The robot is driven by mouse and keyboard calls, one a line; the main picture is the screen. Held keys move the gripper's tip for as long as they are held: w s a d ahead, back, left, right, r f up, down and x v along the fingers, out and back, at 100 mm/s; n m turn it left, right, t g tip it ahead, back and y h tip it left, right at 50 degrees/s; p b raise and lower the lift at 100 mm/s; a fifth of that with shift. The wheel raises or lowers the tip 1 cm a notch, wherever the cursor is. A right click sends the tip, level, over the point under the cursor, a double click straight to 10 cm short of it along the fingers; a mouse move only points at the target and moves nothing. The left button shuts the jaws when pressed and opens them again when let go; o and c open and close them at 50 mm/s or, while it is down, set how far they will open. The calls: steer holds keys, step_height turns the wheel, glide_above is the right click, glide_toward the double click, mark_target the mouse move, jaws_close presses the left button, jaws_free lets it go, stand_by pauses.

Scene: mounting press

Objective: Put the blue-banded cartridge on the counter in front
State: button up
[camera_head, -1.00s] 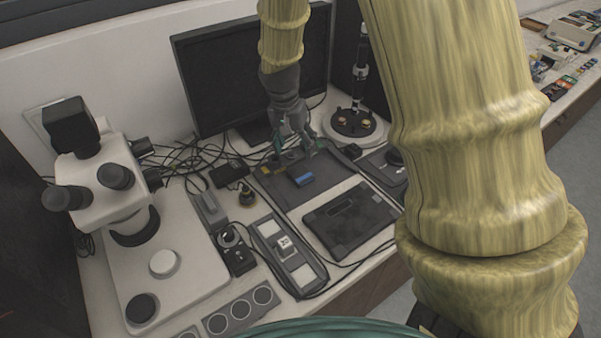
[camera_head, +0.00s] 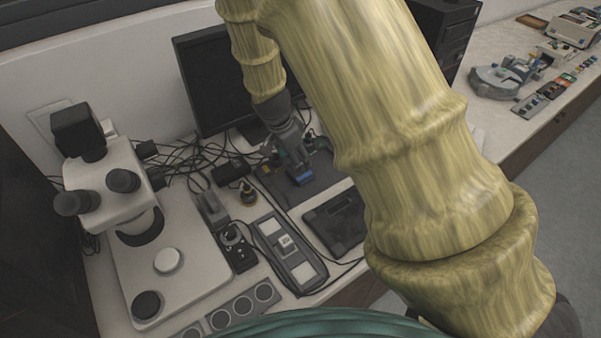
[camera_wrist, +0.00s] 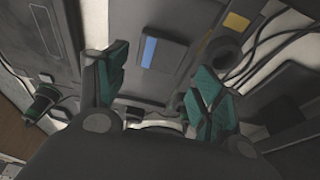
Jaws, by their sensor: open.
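The blue-banded cartridge (camera_head: 301,179) is a small dark block with a bright blue stripe, lying on a dark flat mat (camera_head: 327,172) in front of the monitor. In the wrist view the cartridge (camera_wrist: 158,57) shows its blue band beyond and between my fingers. My gripper (camera_head: 292,160) is close above and behind the cartridge in the head view and hides part of it. In the wrist view my gripper (camera_wrist: 160,78) is open, its two teal-padded fingers wide apart with nothing held between them. The counter (camera_head: 215,285) is pale.
A monitor (camera_head: 205,85) stands behind the mat. A microscope (camera_head: 130,205) stands at left, with loose cables beside it. A dark tablet-like slab (camera_head: 335,222) and a grey strip with pale squares (camera_head: 287,253) lie in front. My arm covers the counter to the right.

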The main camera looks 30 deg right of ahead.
steer(key=shift+p+x, duration=1.25)
steer(key=shift+x, duration=2.1)
steer(key=c, duration=0.8)
steer(key=shift+r, duration=0.1)
